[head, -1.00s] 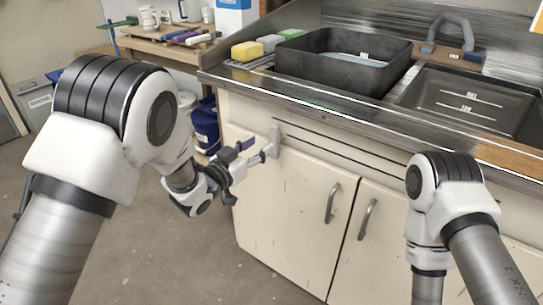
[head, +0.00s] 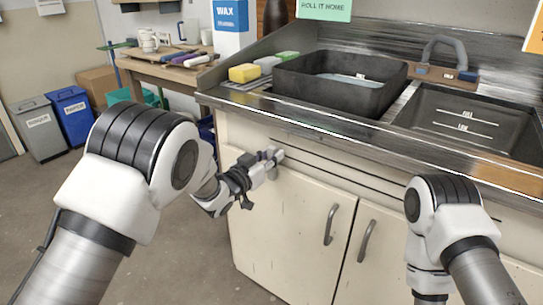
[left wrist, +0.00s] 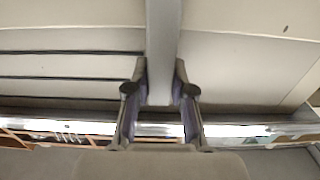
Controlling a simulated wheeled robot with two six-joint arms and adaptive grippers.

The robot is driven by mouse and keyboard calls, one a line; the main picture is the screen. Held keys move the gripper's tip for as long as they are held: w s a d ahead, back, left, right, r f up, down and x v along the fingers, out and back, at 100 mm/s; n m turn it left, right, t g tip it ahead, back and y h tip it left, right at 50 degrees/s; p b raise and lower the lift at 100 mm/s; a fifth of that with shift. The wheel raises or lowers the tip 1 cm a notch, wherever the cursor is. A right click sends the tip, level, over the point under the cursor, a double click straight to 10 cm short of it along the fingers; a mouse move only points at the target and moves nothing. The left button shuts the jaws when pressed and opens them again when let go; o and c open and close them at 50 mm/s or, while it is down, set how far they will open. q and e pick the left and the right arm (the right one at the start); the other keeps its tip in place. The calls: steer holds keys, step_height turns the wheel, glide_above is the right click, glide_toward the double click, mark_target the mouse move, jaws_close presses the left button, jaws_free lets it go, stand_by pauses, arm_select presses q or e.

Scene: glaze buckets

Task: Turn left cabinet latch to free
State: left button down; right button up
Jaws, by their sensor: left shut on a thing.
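The left cabinet latch (head: 273,173) is a small grey piece at the upper left of the cream cabinet front, partly covered by my fingers in the head view. My left gripper (head: 266,160) is at the latch and shut on it. In the left wrist view the latch is a long grey bar (left wrist: 162,45) running between the two fingertips (left wrist: 161,88), one on each side. The left cabinet door (head: 290,225) lies flat in the cabinet front. My right gripper is not in view; only the right arm shows.
The metal counter edge (head: 330,126) overhangs just above the latch. A black basin (head: 335,88) and a sink (head: 475,122) are on top. Door handles (head: 331,224) stick out at the lower middle. The floor (head: 190,265) left of the cabinet is clear.

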arm_select(q)
steer(key=shift+a+r+n+p, duration=0.15)
steer(key=shift+n+p, duration=0.45)
steer(key=shift+p, duration=0.45)
steer(key=n+p, duration=0.3)
steer(key=shift+w+a, duration=0.25)
steer(key=shift+w+a+f+n+p, duration=0.1)
steer(key=shift+f+n+p, duration=0.15)
steer(key=shift+n+p, duration=0.7)
steer(key=shift+a+f+n+p, duration=0.1)
steer(key=shift+f+n+p, duration=0.05)
steer(key=shift+n+p, duration=0.25)
steer(key=shift+w, duration=0.1)
steer(key=c, duration=1)
jaws_free()
